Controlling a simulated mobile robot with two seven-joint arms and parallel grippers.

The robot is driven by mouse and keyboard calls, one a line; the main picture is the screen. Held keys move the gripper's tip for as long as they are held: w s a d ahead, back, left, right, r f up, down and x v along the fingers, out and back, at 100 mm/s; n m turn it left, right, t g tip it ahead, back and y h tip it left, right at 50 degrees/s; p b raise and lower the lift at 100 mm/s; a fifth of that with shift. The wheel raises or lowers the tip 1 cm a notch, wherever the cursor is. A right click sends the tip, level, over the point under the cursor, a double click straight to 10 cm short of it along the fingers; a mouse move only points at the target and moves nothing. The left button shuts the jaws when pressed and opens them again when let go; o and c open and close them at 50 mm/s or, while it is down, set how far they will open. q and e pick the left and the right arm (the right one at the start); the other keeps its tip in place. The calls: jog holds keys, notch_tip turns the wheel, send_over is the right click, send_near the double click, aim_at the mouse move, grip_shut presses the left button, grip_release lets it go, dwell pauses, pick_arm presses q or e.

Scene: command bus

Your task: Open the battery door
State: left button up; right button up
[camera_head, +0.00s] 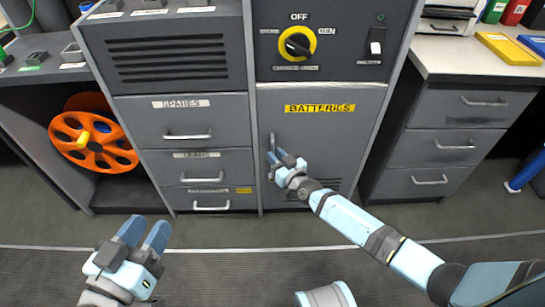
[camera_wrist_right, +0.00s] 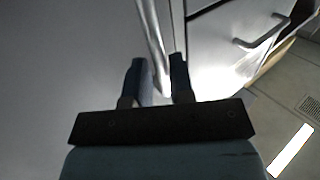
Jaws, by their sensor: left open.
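The battery door (camera_head: 335,128) is the grey panel with the yellow BATTERIES label in the head view. It looks closed, flush with the cabinet. Its upright bar handle (camera_head: 272,143) is at the door's left edge. My right gripper (camera_head: 278,156) is at the lower part of this handle. In the right wrist view, the handle (camera_wrist_right: 153,35) runs down between the two fingers of my right gripper (camera_wrist_right: 160,72). These fingers stand apart; contact with the bar is not clear. My left gripper (camera_head: 143,235) is open and empty, low in front of the cabinets.
Left of the door are closed drawers (camera_head: 182,133) with bar handles and an orange cable reel (camera_head: 93,141) in an open bay. Above is a panel with a rotary knob (camera_head: 297,44). More drawers (camera_head: 440,150) stand right. The floor in front is clear.

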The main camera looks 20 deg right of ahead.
pick_arm(q)
jog(key=shift+w+a+m, duration=0.15)
jog(key=shift+w+m, duration=0.05)
jog(key=shift+m, duration=0.1)
pick_arm(e)
jog(key=shift+x, duration=0.9)
pick_arm(q)
jog(key=shift+r, duration=0.1)
pick_arm(e)
jog(key=shift+c, duration=0.3)
grip_shut()
jog(key=shift+s, duration=0.1)
